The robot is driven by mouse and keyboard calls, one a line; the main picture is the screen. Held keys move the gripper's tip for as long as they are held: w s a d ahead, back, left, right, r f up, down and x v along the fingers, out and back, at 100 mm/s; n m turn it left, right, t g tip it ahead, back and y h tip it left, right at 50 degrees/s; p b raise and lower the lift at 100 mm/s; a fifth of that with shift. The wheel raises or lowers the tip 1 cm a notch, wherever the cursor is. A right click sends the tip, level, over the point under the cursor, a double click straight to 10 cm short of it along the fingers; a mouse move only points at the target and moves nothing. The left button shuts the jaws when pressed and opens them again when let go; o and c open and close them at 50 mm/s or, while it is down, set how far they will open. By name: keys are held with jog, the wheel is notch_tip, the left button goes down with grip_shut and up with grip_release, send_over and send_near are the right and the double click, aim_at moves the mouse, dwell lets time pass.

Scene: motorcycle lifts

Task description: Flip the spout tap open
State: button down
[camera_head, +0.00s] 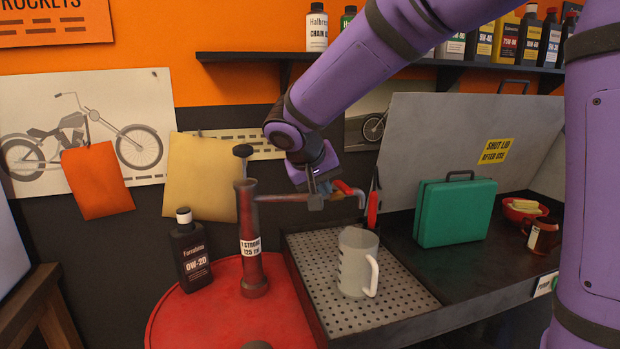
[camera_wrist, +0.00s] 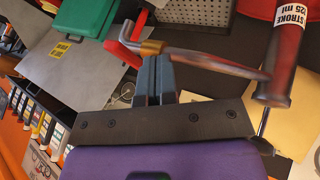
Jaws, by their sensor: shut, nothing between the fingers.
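A red hand pump (camera_head: 250,240) stands upright on a red drum top. A thin spout (camera_head: 285,198) runs right from it and ends above the perforated tray. My gripper (camera_head: 315,203) points down at the spout, just left of the lever in the head view. Its fingers (camera_wrist: 154,66) are shut and empty, close to the brass body; I cannot tell whether they touch. A measuring jug (camera_head: 355,262) stands below the spout end.
The perforated drip tray (camera_head: 390,305) holds the jug. A green case (camera_head: 455,212), a red bowl (camera_head: 520,209) and a raised grey lid (camera_head: 440,140) are to the right. A dark oil bottle (camera_head: 190,250) stands left of the pump on the drum (camera_head: 215,315). A bottle shelf (camera_head: 240,57) runs above.

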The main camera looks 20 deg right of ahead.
jog(key=shift+d, duration=1)
